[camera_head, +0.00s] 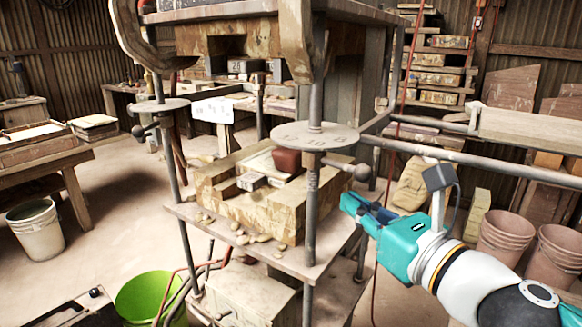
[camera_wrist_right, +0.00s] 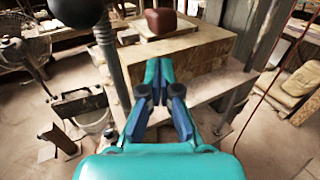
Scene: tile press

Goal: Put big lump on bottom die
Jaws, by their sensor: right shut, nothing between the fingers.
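The big lump (camera_head: 287,162), a reddish-brown rounded block, rests on top of the bottom die (camera_head: 280,210) toward its right side, partly covered by a round metal disc in the head view. The bottom die is a pale, stained block with a recess, on the press's lower shelf. In the right wrist view the lump (camera_wrist_right: 161,22) sits on the block (camera_wrist_right: 190,55) beyond my fingertips. My right gripper (camera_head: 347,203) is shut and empty, to the right of the die and apart from the lump. Its closed fingers also show in the wrist view (camera_wrist_right: 159,75). My left gripper is not in view.
A vertical press post (camera_head: 313,195) with a disc and a ball-ended handle (camera_head: 361,172) stands between my right gripper and the die. A horizontal rail (camera_head: 470,160) runs behind my right arm. The upper die (camera_head: 240,45) hangs above. Small crumbs lie on the shelf.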

